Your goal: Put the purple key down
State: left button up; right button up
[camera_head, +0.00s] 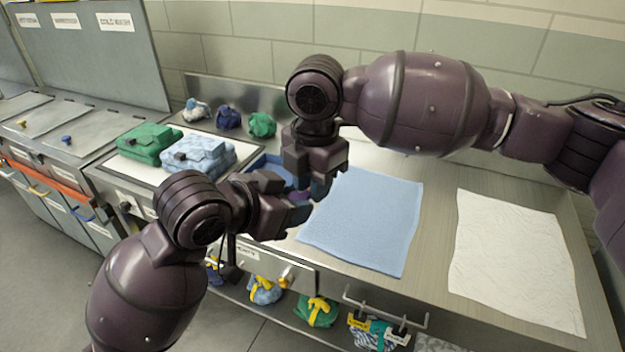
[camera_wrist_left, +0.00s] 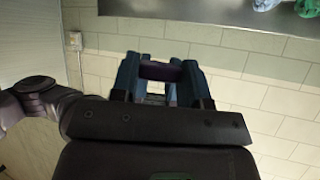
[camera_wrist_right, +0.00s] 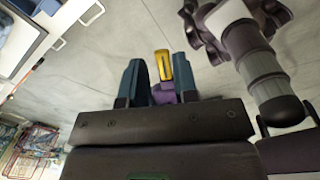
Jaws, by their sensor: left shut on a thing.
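The purple key (camera_head: 300,197) shows only partly in the head view, between my two grippers. My left gripper (camera_head: 290,196) is shut on it, pointing right. In the left wrist view a dark purple bar (camera_wrist_left: 160,71) crosses between the left fingertips. My right gripper (camera_head: 318,185) points down close beside the left one. In the right wrist view a purple piece (camera_wrist_right: 163,93) with a yellow piece (camera_wrist_right: 163,66) beyond it shows between the right fingers. I cannot tell whether the right fingers press on it. The grippers hide most of the key.
A blue cloth (camera_head: 365,222) and a white cloth (camera_head: 515,260) lie flat on the counter. Folded green (camera_head: 150,143) and light blue (camera_head: 198,155) bags lie to the left. A blue tray (camera_head: 268,166) is behind the grippers. Several bundles with yellow parts sit on the lower shelf (camera_head: 245,300).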

grip_shut()
pick_arm(q)
jog(key=o, duration=1.1)
jog(key=shift+f, duration=0.1)
